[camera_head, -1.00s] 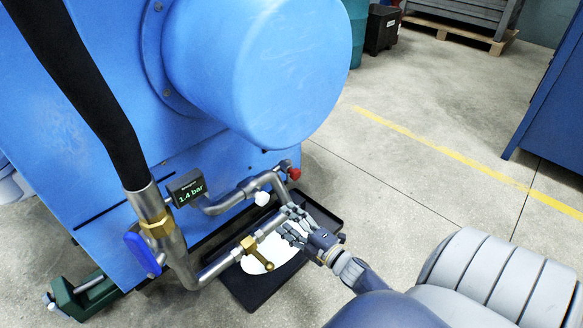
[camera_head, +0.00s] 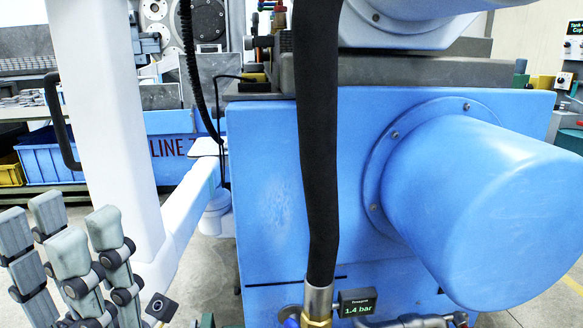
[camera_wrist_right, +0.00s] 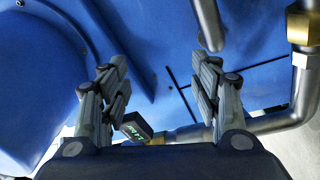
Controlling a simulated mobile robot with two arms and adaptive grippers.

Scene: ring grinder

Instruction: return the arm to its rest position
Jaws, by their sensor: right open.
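My left gripper (camera_head: 68,240) is raised at the lower left of the head view, its fingers apart and empty. My right gripper is outside the head view. In the right wrist view my right gripper (camera_wrist_right: 160,65) is open, with nothing between its fingers. It is by the blue machine (camera_wrist_right: 150,30) and its metal pipe (camera_wrist_right: 285,122). The gauge reading 1.4 bar (camera_head: 360,302) sits low on the machine's front in the head view. It also shows, tilted, between the fingers in the right wrist view (camera_wrist_right: 135,126). The distance from fingers to gauge is unclear.
A black hose (camera_head: 318,150) runs down the blue machine front (camera_head: 265,220). A round blue housing (camera_head: 475,205) sticks out at right. A white post (camera_head: 105,110) stands behind my left gripper. Blue bins (camera_head: 50,155) are at the back left.

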